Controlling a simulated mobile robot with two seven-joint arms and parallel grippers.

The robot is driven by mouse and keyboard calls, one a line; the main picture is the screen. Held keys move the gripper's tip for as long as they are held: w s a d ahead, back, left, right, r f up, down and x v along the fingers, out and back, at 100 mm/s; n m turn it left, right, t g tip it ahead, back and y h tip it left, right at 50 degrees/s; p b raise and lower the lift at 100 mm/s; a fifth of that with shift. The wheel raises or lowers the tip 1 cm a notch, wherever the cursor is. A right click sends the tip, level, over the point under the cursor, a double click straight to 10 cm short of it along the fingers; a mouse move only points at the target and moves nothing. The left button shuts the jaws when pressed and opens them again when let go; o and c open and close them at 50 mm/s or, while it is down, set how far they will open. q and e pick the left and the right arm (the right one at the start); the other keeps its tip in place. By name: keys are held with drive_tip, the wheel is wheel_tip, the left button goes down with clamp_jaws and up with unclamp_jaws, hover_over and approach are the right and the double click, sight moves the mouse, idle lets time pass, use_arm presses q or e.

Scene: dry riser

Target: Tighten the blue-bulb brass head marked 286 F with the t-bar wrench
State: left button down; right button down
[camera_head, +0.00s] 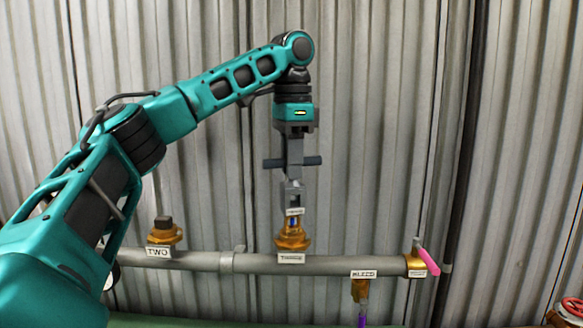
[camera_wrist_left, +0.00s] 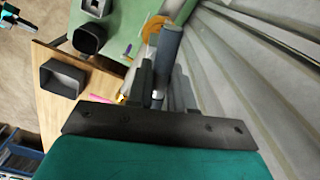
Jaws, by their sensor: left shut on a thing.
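My left gripper (camera_head: 293,150) points straight down and is shut on the dark crossbar of the grey t-bar wrench (camera_head: 312,161). The wrench hangs upright, its shaft directly above the brass head with the blue bulb (camera_head: 292,241) on the grey pipe. The shaft's lower end is at the small tag on top of this head; I cannot tell whether they touch. The tag's writing is too small to read. In the left wrist view the wrench's crossbar (camera_wrist_left: 168,58) stands between the dark fingers. A teal and black part at that view's upper left looks like my right gripper (camera_wrist_left: 8,14); its jaws are unclear.
The grey pipe (camera_head: 195,261) runs along the corrugated wall. A brass fitting labelled TWO (camera_head: 163,236) stands left, a BLEED fitting (camera_head: 360,290) hangs below, and a pink-levered valve (camera_head: 428,262) sits at the right end. Dark open bins (camera_wrist_left: 62,80) stand on a table.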

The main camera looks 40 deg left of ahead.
use_arm(q)
drive_tip(key=shift+r, duration=0.8)
drive_tip(key=shift+r, duration=2)
drive_tip(key=shift+s, duration=0.1)
